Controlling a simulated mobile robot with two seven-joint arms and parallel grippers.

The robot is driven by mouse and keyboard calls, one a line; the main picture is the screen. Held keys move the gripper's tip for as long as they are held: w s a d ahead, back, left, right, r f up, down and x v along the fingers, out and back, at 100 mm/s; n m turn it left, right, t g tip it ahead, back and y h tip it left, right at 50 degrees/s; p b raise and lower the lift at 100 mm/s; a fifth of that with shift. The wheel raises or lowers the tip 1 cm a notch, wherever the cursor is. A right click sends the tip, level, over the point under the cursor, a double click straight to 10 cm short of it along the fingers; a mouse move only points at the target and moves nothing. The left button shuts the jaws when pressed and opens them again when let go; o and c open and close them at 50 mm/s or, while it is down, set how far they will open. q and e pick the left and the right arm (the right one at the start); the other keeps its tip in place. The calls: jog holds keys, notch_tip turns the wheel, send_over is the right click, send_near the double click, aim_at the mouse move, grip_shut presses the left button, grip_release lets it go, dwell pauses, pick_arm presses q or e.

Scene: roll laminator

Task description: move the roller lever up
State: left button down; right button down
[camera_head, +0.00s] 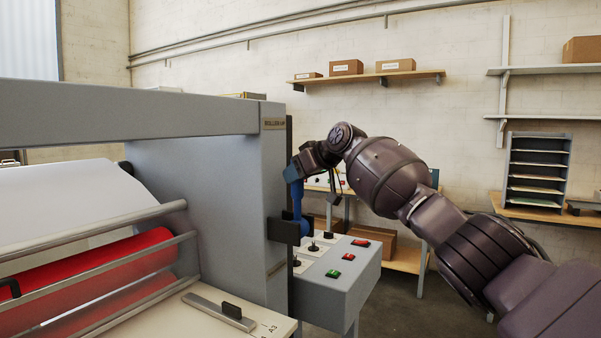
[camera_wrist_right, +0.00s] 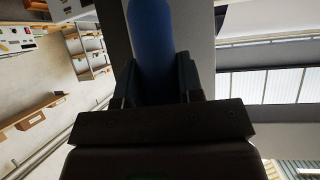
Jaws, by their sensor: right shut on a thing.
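The roller lever has a blue handle (camera_head: 298,200), seen beside the end of the grey laminator housing (camera_head: 210,200), above a dark bracket. Beside the upper front edge of the housing is a small label that seems to read "ROLLER UP" (camera_head: 274,124). My right gripper (camera_head: 294,172) reaches in from the right at the handle's upper part. In the right wrist view the blue handle (camera_wrist_right: 151,45) lies between the two dark fingers (camera_wrist_right: 153,85), which are shut on it. My left gripper is in neither view.
A grey control box (camera_head: 340,275) with green and red switches and small black knobs juts out just below the lever. A red roll (camera_head: 90,280) and a white sheet (camera_head: 70,205) lie at the left. Shelves with boxes (camera_head: 346,67) are on the back wall.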

jog(key=shift+f, duration=0.15)
dwell(0.3)
jog(key=c, duration=0.8)
grip_release()
jog(key=shift+w+a, duration=0.1)
jog(key=shift+a, duration=0.1)
jog(key=shift+o, duration=0.2)
jog(key=shift+d, duration=0.1)
jog(key=v, duration=1.1)
